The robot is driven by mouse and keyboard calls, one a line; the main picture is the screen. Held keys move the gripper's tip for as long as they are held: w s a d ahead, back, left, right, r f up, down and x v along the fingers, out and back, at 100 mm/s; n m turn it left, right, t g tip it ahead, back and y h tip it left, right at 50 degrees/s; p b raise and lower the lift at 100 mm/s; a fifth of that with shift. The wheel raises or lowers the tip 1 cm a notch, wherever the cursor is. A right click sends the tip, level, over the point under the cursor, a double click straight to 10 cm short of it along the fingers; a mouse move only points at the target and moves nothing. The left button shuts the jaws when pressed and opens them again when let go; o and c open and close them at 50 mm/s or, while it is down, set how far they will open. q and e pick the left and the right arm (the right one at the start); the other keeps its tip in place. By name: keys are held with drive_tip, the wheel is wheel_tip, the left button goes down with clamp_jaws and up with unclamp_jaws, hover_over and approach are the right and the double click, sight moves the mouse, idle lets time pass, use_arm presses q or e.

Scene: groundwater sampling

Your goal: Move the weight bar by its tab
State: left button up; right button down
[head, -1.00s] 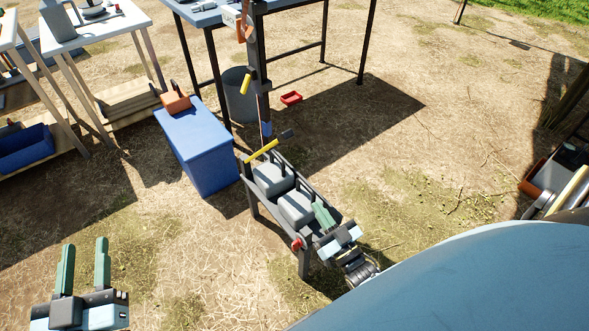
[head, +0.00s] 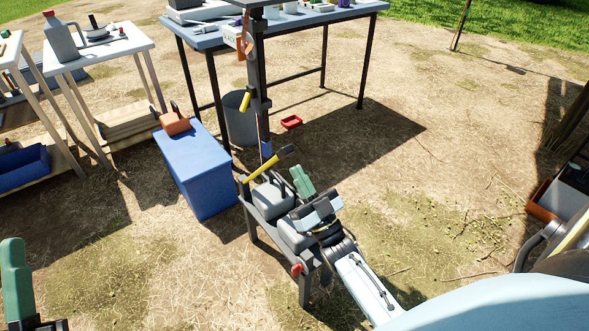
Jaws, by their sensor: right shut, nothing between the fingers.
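A low dark rack (head: 252,222) stands on the ground in the middle. It holds two grey weight-like blocks, one at the far end (head: 270,202) and one nearer (head: 291,236), partly hidden by my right arm. A yellow bar (head: 262,169) with a dark piece at its upper right slants over the rack's far end. I cannot tell which piece is the weight bar or where its tab is. My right gripper (head: 302,181) is shut and empty, with green fingertips over the rack beside the far block. My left gripper (head: 14,252) is partly in view at the lower left, one green finger showing.
A blue box (head: 205,177) with an orange-brown item (head: 175,123) on top stands left of the rack. A dark post (head: 257,75) rises behind it by a grey bin (head: 238,125). A red tray (head: 291,122) lies behind. The ground to the right is mostly clear.

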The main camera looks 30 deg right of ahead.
use_arm(q)
drive_tip(key=shift+s+a+r+t, duration=0.1)
drive_tip(key=shift+s+r+t, duration=0.2)
drive_tip(key=shift+t, duration=0.2)
use_arm(e)
drive_tip(key=shift+x, duration=1.3)
drive_tip(key=shift+w+r, duration=0.1)
